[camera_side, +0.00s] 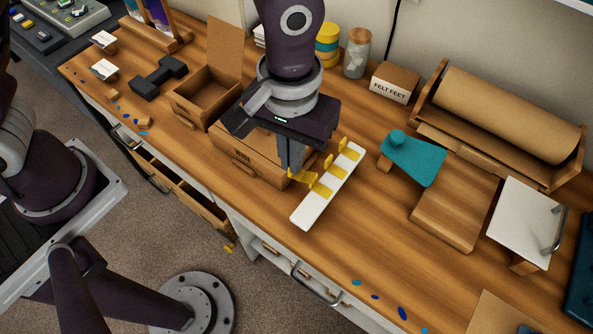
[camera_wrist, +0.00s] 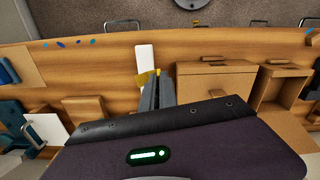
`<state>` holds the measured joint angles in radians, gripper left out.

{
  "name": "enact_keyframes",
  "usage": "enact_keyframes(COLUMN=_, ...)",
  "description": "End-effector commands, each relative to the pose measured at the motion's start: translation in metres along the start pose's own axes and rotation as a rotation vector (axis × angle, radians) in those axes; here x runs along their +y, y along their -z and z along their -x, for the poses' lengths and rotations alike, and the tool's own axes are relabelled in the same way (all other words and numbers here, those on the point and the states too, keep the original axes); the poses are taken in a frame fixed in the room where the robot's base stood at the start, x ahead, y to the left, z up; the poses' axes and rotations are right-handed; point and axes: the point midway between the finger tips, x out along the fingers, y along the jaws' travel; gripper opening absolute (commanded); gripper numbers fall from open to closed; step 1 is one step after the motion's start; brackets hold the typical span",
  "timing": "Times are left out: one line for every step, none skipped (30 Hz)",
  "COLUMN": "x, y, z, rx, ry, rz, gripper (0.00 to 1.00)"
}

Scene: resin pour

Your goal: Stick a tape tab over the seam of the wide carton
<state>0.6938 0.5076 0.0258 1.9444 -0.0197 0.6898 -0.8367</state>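The wide carton (camera_side: 236,148) is a low, closed brown box on the bench, partly hidden behind my gripper in the side view. It also shows right of my fingers in the wrist view (camera_wrist: 215,83). Its seam is not clear to see. A white strip (camera_side: 312,210) carries several yellow tape tabs (camera_side: 337,170) on its far half; its near end is bare. My gripper (camera_side: 292,173) points down between carton and strip, fingers close together, with a yellow tab (camera_side: 302,178) at the fingertips, near the strip's left edge. The yellow also shows at my fingertips in the wrist view (camera_wrist: 147,77).
An open carton (camera_side: 205,96) with its lid up stands left of the wide carton. A teal tool (camera_side: 415,158), a wooden block (camera_side: 455,205) and a paper roll holder (camera_side: 552,172) are to the right. Bare bench lies in front of the strip; drawers hang open below.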

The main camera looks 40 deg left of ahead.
Motion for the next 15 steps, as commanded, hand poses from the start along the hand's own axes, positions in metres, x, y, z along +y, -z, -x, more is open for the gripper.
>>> enact_keyframes(x=-0.008, y=0.005, z=0.000, rx=-0.001, ry=0.001, rz=0.110, gripper=0.00)
enact_keyframes(x=-0.014, y=0.008, z=-0.001, rx=-0.002, ry=0.002, rz=0.197, gripper=0.00)
enact_keyframes(x=-0.022, y=0.012, z=-0.002, rx=-0.002, ry=0.001, rz=0.321, gripper=0.00)
enact_keyframes(x=-0.029, y=0.015, z=-0.003, rx=-0.002, ry=0.001, rz=0.417, gripper=0.00)
enact_keyframes(x=-0.035, y=0.018, z=-0.004, rx=-0.001, ry=0.002, rz=0.515, gripper=0.00)
enact_keyframes(x=-0.044, y=0.022, z=-0.005, rx=-0.001, ry=0.002, rz=0.651, gripper=0.00)
enact_keyframes(x=-0.051, y=0.024, z=-0.006, rx=-0.001, ry=0.002, rz=0.753, gripper=0.00)
enact_keyframes(x=-0.057, y=0.026, z=-0.007, rx=-0.001, ry=0.002, rz=0.852, gripper=0.00)
enact_keyframes(x=-0.066, y=0.029, z=-0.008, rx=-0.001, ry=0.001, rz=0.978, gripper=0.00)
enact_keyframes(x=-0.071, y=0.031, z=-0.008, rx=-0.001, ry=0.001, rz=1.063, gripper=0.00)
enact_keyframes(x=-0.076, y=0.032, z=-0.009, rx=-0.001, ry=0.002, rz=1.141, gripper=0.00)
enact_keyframes(x=-0.081, y=0.034, z=-0.010, rx=0.000, ry=0.001, rz=1.226, gripper=0.00)
enact_keyframes(x=-0.085, y=0.035, z=-0.010, rx=0.000, ry=0.001, rz=1.277, gripper=0.00)
enact_keyframes(x=-0.087, y=0.035, z=-0.011, rx=0.000, ry=0.001, rz=1.318, gripper=0.00)
enact_keyframes(x=-0.090, y=0.035, z=-0.011, rx=0.000, ry=0.002, rz=1.358, gripper=0.00)
